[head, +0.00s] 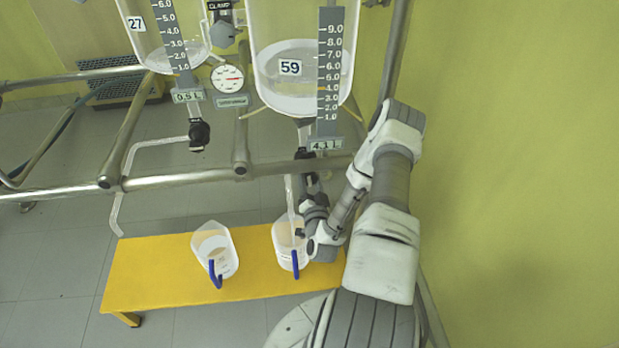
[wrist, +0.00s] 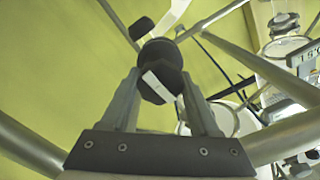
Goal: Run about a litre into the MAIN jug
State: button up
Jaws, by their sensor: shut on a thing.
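In the head view, the right glass vessel (head: 268,88), marked 59, holds clear liquid, with a 4.1 L plate (head: 325,144) below its scale. A pale outlet tube (head: 290,192) runs down from its dark valve (head: 304,154) to the right jug (head: 287,252). The left jug (head: 213,248) stands beside it. Both have blue handles; I cannot read which is MAIN, and flow is unclear. My gripper (head: 310,184) is at the valve below vessel 59. In the wrist view, my gripper (wrist: 160,82) is shut on the black valve knob (wrist: 160,52), which has a white stripe.
The left vessel (head: 155,45), marked 27, has a 0.5 L plate and its own black valve (head: 199,133). Steel rails (head: 180,177) cross in front of the vessels. The yellow bench (head: 150,275) carries both jugs, with bare space at its left end. A green wall is at right.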

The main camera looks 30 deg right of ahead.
jog(key=shift+w+r+n, duration=0.1)
jog(key=shift+n, duration=1.5)
jog(key=o, duration=1.4)
jog(key=shift+s+a, duration=0.1)
jog(key=shift+s, duration=0.15)
